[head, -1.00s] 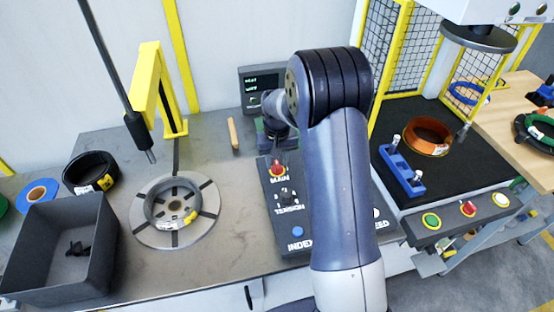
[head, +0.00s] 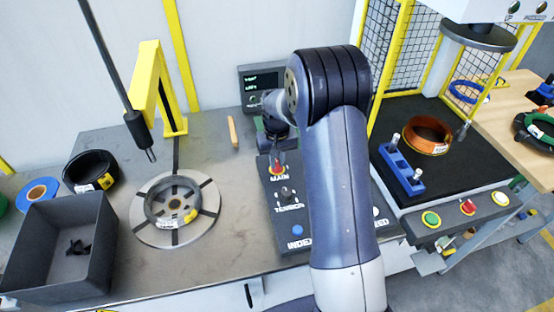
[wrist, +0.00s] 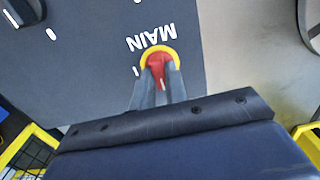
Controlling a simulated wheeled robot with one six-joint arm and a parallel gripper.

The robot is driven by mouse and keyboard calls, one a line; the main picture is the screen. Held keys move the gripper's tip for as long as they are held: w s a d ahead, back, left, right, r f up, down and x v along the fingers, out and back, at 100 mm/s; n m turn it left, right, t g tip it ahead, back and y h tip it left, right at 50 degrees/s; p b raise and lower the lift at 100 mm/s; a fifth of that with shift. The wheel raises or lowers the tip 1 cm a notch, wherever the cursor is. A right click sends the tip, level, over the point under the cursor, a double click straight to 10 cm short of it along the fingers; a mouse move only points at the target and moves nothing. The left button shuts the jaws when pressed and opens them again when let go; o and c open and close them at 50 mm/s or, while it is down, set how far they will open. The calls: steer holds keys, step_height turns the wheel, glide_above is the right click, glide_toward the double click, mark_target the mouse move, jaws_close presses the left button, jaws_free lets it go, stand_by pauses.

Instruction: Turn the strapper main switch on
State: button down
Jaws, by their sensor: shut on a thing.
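The main switch, a red knob on a yellow ring labelled MAIN, is on the dark control panel (head: 286,222) in the head view. In the wrist view the red main switch knob (wrist: 157,63) sits between the two grey fingertips of my gripper (wrist: 158,82). My gripper is shut on the knob, and its fingers hide the knob's sides. In the head view my gripper (head: 277,158) points down over the top of the panel, and my arm covers part of the panel's right side.
A turntable with a coil (head: 172,212) stands left of the panel, with a grey bin (head: 60,250) beyond it. A yellow post (head: 162,90) rises behind the turntable. A small screen (head: 262,85) stands at the back. A blue block with pins (head: 402,170) lies right of my arm.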

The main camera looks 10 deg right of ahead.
steer(key=m+b, duration=0.1)
steer(key=m, duration=0.3)
steer(key=shift+m+b, duration=0.3)
steer(key=m+b, duration=0.1)
steer(key=m, duration=0.3)
steer(key=shift+m, duration=0.3)
steer(key=m, duration=0.4)
steer(key=shift+m, duration=0.3)
steer(key=shift+m+b, duration=0.45)
steer(key=shift+m, duration=1.65)
steer(key=c, duration=1.4)
jaws_free()
steer(key=shift+c, duration=0.2)
steer(key=shift+r, duration=0.15)
